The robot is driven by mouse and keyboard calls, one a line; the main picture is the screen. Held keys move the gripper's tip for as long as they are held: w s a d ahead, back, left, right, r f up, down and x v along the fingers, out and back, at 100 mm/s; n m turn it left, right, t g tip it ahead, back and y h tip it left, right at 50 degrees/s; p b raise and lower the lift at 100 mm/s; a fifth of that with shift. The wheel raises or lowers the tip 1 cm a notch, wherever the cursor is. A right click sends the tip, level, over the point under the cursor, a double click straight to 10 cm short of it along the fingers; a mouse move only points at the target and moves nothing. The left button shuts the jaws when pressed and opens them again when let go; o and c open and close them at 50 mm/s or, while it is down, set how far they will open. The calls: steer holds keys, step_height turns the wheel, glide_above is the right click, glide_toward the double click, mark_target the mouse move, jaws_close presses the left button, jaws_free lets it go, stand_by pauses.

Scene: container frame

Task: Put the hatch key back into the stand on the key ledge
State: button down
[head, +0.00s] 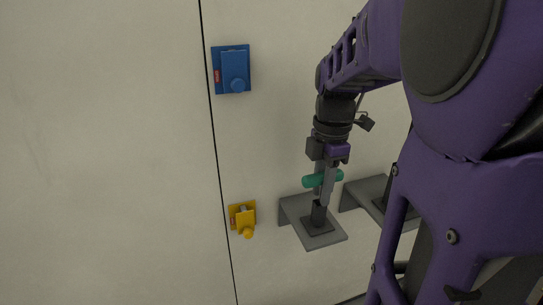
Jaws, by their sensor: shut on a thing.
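My gripper (324,188) points down in the head view and is shut on the hatch key, whose green crossbar handle (309,182) sticks out on both sides of the fingers. The key's lower part is hidden by the fingers. Directly below is a dark upright stand (318,217) on a grey wall ledge (334,239). The fingertips overlap the stand's top in this view. I cannot tell whether the key is inside the stand or just above it.
A second grey ledge (362,190) with a dark fitting is to the right, partly behind my arm. A blue latch box (235,70) is high on the pale wall. A yellow latch box (243,217) is left of the ledge. A dark seam runs down the wall.

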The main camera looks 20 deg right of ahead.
steer(key=shift+f, duration=0.25)
steer(key=c, duration=0.6)
jaws_free()
steer(key=shift+o, duration=0.2)
step_height(320, 180, up, 17)
steer(key=p, duration=1.1)
steer(key=shift+d+r, duration=0.2)
steer(key=shift+d, duration=0.1)
